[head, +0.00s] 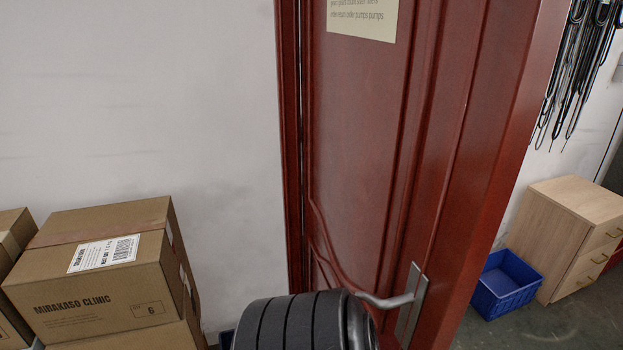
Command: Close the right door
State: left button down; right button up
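A dark red panelled door (365,140) stands in the middle of the head view, at an angle to the white wall. Its left side meets a red upright frame (289,140). A silver lever handle (400,299) on a metal plate sits low near the door's right side. The door looks open, with room space visible past its right edge. A dark ribbed, rounded part of my arm covers the bottom middle and hides the lower door, close to the handle's tip in the picture. I cannot tell whether they touch. Neither gripper is in view.
Cardboard boxes (95,285) are stacked at the lower left against the wall. Right of the door are a blue bin (505,288), a wooden drawer cabinet (565,235) and hanging black cables (580,65). Some grey floor (570,328) is clear at the lower right.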

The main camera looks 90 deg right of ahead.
aim_at(419, 118)
jog(key=z, duration=2.9)
jog(key=k+l, duration=0.2)
jog(key=l, duration=0.25)
jog(key=u, duration=0.05)
